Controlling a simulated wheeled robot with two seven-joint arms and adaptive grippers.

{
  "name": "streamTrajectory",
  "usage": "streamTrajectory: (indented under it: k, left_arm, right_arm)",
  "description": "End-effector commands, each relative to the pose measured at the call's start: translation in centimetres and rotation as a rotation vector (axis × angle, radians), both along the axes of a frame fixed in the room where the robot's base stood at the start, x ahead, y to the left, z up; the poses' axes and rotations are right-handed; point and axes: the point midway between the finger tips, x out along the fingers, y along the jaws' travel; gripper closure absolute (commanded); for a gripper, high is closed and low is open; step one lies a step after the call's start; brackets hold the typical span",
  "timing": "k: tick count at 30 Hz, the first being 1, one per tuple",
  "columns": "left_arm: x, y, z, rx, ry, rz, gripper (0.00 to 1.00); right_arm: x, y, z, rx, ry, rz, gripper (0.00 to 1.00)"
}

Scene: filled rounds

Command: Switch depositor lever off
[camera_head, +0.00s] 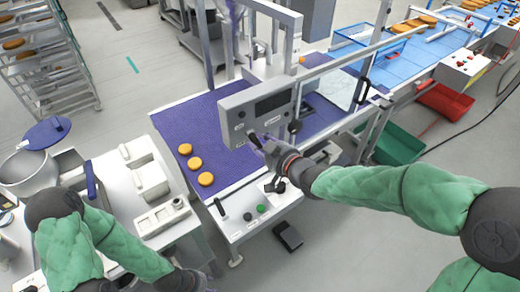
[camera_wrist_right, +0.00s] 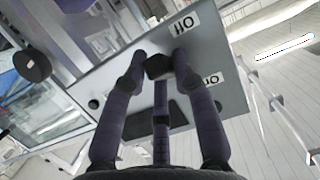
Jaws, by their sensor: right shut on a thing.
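The depositor's grey control box (camera_head: 232,122) stands over the purple conveyor, with a dark screen on its face. My right gripper (camera_head: 262,143) is at the lower part of this face. In the right wrist view, its dark fingers (camera_wrist_right: 160,62) are closed around a small black lever handle (camera_wrist_right: 160,68) on the grey panel (camera_wrist_right: 115,75). The fingers hide most of the lever. My left gripper (camera_head: 200,284) is only partly visible at the bottom edge, away from the box.
Several round buns (camera_head: 194,163) lie on the purple belt (camera_head: 175,125). A lower panel with buttons (camera_head: 262,208) is below my right gripper. A black knob (camera_head: 295,127) is on the box's right side. A green crate (camera_head: 398,146) and a red crate (camera_head: 445,100) stand at right.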

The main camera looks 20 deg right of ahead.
Motion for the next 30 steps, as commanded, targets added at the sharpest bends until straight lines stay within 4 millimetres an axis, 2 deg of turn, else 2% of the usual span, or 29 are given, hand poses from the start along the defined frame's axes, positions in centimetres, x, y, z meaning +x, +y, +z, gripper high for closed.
streamTrajectory:
  k: [1,3,12,13,15,26,30]
  left_arm:
    - [0.0,0.0,-0.75,0.0,0.0,0.0,0.6]
    - [0.01,0.0,-0.96,0.0,0.0,0.0,0.6]
    - [0.02,0.01,-0.79,0.0,0.0,0.0,0.6]
    - [0.02,0.01,-0.79,0.0,0.0,0.0,0.6]
    - [0.02,0.01,-0.79,0.0,0.0,0.0,0.6]
    - [0.02,0.0,-0.81,0.0,-0.001,0.0,0.6]
    - [0.02,0.0,-0.81,0.0,0.0,0.0,0.6]
  right_arm:
    - [0.02,-0.01,-0.33,0.001,-0.01,0.001,1.0]
    - [0.02,0.0,-0.24,0.003,-0.017,0.001,1.0]
    - [0.01,0.0,-0.02,0.005,-0.019,0.001,1.0]
    - [0.01,0.0,-0.02,0.005,-0.019,0.001,0.7]
    - [0.01,0.0,-0.03,0.005,-0.019,0.001,0.5]
    - [-0.08,-0.04,-0.02,0.006,-0.018,0.0,0.48]
    - [-0.92,-0.41,0.26,0.007,-0.019,-0.001,0.48]
